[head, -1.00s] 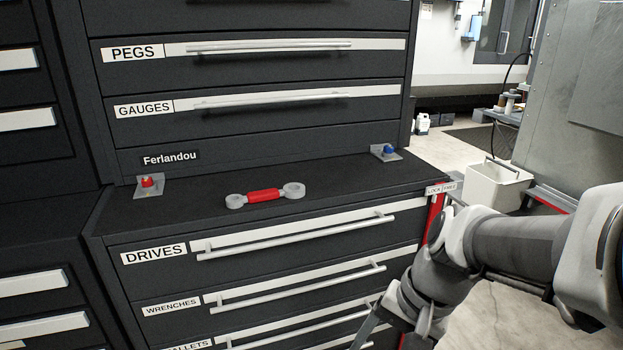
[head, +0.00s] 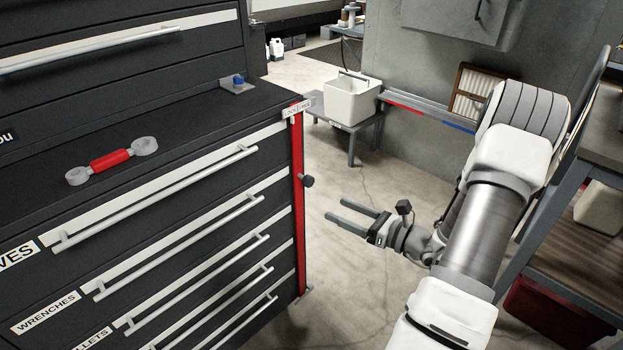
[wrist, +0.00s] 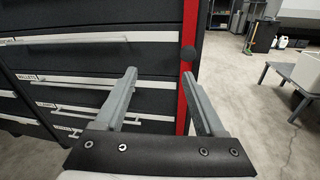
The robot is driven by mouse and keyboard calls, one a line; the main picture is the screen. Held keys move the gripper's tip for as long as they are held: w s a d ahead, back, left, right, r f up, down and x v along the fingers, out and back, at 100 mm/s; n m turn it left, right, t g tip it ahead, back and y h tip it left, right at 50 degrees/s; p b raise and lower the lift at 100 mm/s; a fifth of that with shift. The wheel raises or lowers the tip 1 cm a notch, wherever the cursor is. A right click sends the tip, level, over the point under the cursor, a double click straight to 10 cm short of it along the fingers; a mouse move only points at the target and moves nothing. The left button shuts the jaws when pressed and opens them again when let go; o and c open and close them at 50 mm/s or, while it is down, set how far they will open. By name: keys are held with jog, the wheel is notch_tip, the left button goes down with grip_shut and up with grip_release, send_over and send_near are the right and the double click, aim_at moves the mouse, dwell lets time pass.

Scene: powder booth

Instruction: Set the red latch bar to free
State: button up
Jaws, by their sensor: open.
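The red latch bar (head: 298,212) stands upright along the right front corner of the black drawer cabinet. A dark round knob (head: 308,181) sticks out from it. A small white label (head: 297,108) sits at its top; its words are too small to read surely. My gripper (head: 350,210) is open and empty, to the right of the bar and apart from it, its fingers pointing left. In the wrist view the bar (wrist: 190,60) and the knob (wrist: 188,53) show beyond the fingertips (wrist: 160,82), nearer the right finger.
Drawer handles (head: 190,258) stand out from the cabinet front. A red-and-grey link piece (head: 110,160) lies on the cabinet top near a blue-topped bracket (head: 238,84). A white bin (head: 350,100) stands on a low bench behind. Floor around my gripper is clear.

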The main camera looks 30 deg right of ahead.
aim_at(311, 183)
jog(key=d+f+m+t+h, duration=0.2)
jog(key=d+m, duration=0.1)
jog(key=d, duration=0.1)
jog(key=b+x, duration=0.1)
jog(key=x, duration=0.4)
jog(key=b+x, duration=0.1)
jog(key=x, duration=0.5)
jog(key=b+x, duration=0.1)
jog(key=x, duration=0.5)
jog(key=shift+f+b, duration=0.35)
jog(key=shift+c, duration=0.2)
grip_shut()
jog(key=shift+d, duration=0.15)
